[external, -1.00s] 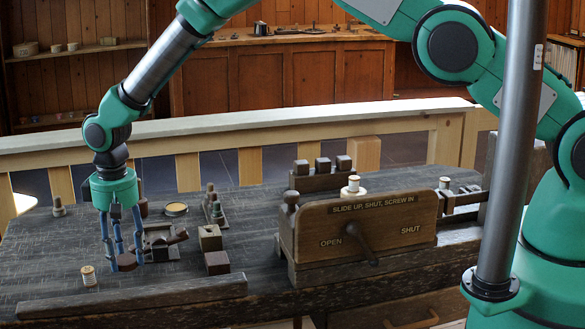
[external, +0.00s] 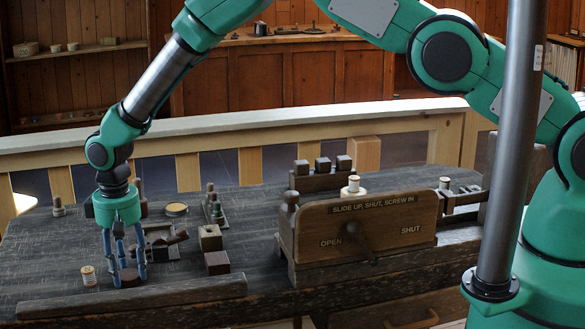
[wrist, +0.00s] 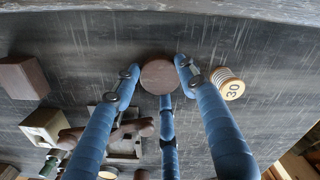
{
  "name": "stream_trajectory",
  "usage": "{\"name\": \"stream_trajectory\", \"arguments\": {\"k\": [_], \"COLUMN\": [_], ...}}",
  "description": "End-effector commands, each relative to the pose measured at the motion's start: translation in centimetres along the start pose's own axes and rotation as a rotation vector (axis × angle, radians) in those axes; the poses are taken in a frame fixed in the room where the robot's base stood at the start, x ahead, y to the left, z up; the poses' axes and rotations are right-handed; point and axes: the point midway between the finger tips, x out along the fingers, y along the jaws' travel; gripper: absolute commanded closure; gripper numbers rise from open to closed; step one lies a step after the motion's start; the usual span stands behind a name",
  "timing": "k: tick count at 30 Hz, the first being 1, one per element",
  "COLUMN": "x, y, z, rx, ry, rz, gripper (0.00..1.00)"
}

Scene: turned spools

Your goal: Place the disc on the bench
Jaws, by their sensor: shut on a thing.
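The disc (external: 130,279) is dark brown, round and flat. In the external view it is low at the front left of the dark bench (external: 50,250); I cannot tell whether it touches the bench top. My gripper (external: 126,272) has three blue fingers pointing down, shut around the disc. In the wrist view the disc's round top (wrist: 160,76) shows between the fingertips, lying flat against the bench surface behind it.
A wooden rail (external: 130,298) runs along the front edge. A dark block (external: 217,262) and a pale holed block (external: 210,237) stand to the right.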

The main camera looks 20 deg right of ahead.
Motion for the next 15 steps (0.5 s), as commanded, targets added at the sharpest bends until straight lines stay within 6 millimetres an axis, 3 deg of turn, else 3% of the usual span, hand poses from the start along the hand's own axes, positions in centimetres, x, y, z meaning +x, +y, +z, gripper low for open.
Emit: {"name": "stream_trajectory", "arguments": {"k": [1,2,4,15], "x": [0.24,0.21,0.17,0.04], "y": [0.00,0.00,0.00,0.00], "z": [0.02,0.02,0.02,0.01], "rx": [0.000,0.000,0.000,0.000], "ry": [0.000,0.000,0.000,0.000], "rz": [0.000,0.000,0.000,0.000], "gripper": [0.74,0.54,0.40,0.39]}}
